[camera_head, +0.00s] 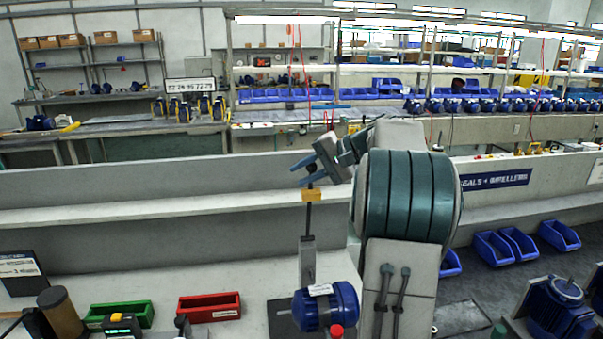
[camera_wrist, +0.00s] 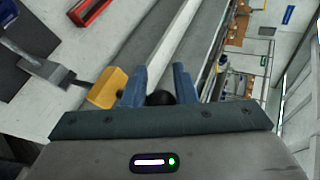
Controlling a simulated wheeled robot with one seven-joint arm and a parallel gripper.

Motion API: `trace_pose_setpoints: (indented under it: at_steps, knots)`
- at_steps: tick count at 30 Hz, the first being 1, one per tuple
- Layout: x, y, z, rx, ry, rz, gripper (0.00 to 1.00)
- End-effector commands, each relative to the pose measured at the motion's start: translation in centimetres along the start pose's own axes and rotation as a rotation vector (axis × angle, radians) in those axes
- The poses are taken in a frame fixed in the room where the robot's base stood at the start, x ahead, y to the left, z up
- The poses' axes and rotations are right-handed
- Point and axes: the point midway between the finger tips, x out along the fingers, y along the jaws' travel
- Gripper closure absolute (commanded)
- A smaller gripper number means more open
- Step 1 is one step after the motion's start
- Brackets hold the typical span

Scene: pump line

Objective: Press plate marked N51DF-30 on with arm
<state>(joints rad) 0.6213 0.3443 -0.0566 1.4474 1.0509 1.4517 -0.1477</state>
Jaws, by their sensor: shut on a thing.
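My gripper (camera_head: 308,172) is shut on the black knob (camera_head: 311,167) at the top of a dark lever arm (camera_head: 308,220). In the wrist view the knob (camera_wrist: 160,97) sits between the two blue fingers. A yellow block (camera_head: 312,195) is on the lever just below the knob; it also shows in the wrist view (camera_wrist: 107,88). The lever stands nearly upright from a grey post (camera_head: 307,255). Beside the post's foot, a blue motor (camera_head: 345,305) has a small white plate (camera_head: 320,290) on top. Its marking is too small to read.
A green bin (camera_head: 148,313) and a red bin (camera_head: 209,307) stand on the bench left of the motor. A brown cylinder (camera_head: 62,312) is at the lower left. A long grey ledge (camera_head: 130,212) runs behind the bench. Blue bins (camera_head: 493,249) lie at the right.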

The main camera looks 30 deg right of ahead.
Motion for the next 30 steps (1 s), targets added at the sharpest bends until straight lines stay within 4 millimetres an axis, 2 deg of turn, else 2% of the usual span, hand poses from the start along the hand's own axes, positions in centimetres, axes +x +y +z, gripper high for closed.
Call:
trace_pose_setpoints:
  at_steps: [1, 12, 13, 15, 26, 30]
  knots:
    - [-0.1, 0.5, -0.4, 0.007, 0.011, 0.005, 1.0]
    - [-0.1, 0.4, -0.4, 0.005, 0.011, 0.005, 1.0]
    - [-0.1, 0.4, -0.4, 0.005, 0.011, 0.004, 0.67]
    - [-0.1, 0.4, -0.4, 0.005, 0.012, 0.004, 0.52]
    - [-0.1, 0.3, -0.4, 0.003, 0.012, 0.004, 0.52]
    - [-1.3, 0.4, -0.5, 0.002, 0.017, 0.004, 0.52]
